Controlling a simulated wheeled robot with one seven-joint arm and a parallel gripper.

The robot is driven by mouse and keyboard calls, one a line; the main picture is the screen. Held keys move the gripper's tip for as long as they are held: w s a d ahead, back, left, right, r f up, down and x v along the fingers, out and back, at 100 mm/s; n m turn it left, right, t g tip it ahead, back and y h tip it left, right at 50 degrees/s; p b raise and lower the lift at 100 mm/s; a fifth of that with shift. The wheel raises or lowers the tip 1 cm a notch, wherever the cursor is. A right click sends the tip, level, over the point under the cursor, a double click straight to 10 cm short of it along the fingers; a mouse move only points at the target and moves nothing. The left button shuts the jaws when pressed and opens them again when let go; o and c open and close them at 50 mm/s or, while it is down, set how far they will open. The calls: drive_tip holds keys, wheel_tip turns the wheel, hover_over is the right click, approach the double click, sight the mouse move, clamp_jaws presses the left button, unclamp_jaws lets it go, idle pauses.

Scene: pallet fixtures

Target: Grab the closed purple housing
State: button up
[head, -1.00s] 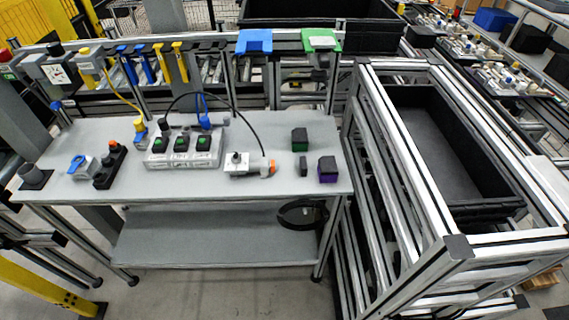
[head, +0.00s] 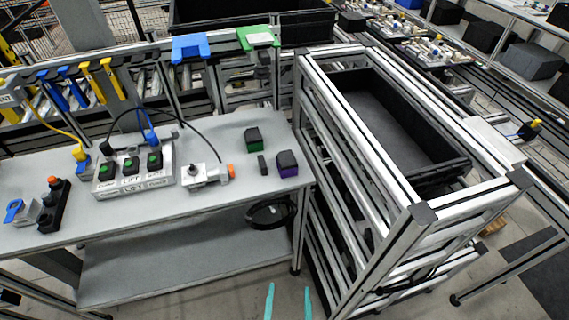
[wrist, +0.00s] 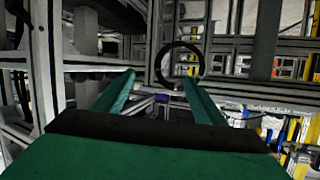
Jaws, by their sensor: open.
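The purple housing (head: 288,164) is a small block with a black top and purple lower sides. It sits on the grey table (head: 60,218) near its right end in the head view. My gripper (head: 288,303) shows as two teal fingertips at the bottom edge of the head view, in front of the table and well apart from the housing. The fingers are spread and empty. In the wrist view, my gripper (wrist: 163,88) has a small purple patch between its fingers in the distance; I cannot tell surely that it is the housing.
A green-and-black housing (head: 253,139) and a small dark block (head: 262,165) stand close to the purple one. A connector fixture (head: 205,175) and a button box (head: 133,170) are to the left. A metal frame with a black bin (head: 395,125) borders the right.

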drive_tip(key=w+r, duration=0.1)
drive_tip(key=w, duration=0.8)
drive_tip(key=n+g+y, duration=0.2)
drive_tip(key=n+y, duration=0.3)
approach(288, 161)
drive_tip(key=x, duration=1)
drive_tip(key=shift+w+a+f, duration=0.15)
drive_tip(key=shift+w+f, duration=0.05)
drive_tip(key=shift+w, duration=0.05)
drive_tip(key=shift+s, duration=0.15)
drive_tip(key=shift+c, duration=0.9)
drive_tip(key=c, duration=1.1)
drive_tip(key=shift+o, duration=0.2)
drive_tip(key=shift+r, duration=0.1)
